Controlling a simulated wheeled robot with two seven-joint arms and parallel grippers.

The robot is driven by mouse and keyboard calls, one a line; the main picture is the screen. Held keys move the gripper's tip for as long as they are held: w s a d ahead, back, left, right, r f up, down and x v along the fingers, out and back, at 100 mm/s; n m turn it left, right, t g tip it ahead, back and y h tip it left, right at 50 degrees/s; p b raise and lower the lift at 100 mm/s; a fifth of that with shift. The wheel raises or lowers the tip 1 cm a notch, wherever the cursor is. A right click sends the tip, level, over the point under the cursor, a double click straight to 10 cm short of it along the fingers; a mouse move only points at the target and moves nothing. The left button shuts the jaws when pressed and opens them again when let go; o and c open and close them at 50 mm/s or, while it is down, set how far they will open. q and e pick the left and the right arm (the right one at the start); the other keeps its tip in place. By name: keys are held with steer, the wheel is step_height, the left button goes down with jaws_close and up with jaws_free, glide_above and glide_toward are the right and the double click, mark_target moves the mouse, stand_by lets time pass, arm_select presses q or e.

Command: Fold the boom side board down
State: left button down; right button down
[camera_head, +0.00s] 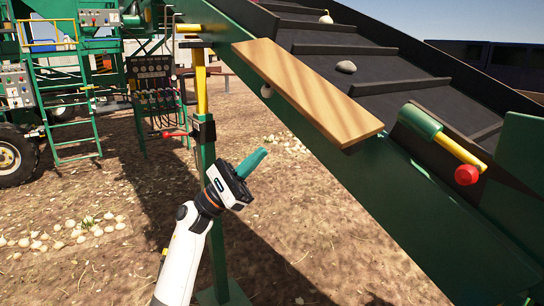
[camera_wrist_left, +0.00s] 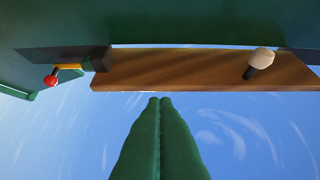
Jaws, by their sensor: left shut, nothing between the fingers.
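The wooden side board (camera_head: 310,90) lies lengthwise along the near edge of the green boom (camera_head: 400,215), its broad face showing. It also spans the left wrist view (camera_wrist_left: 180,70), seen from below, with a white knob (camera_wrist_left: 262,56) at its right part. My right gripper is out of view.
A yellow rod with a red knob (camera_head: 466,175) sits in a green sleeve by the board's lower end. The black belt (camera_head: 370,55) carries a stone (camera_head: 346,67) and an onion (camera_head: 326,17). A green post (camera_head: 207,150) stands left of my gripper. Onions lie on the ground.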

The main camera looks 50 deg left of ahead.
arm_select(q)
steer(key=shift+s+a+f, duration=0.2)
steer(key=shift+s+f, duration=0.1)
steer(key=shift+f, duration=0.05)
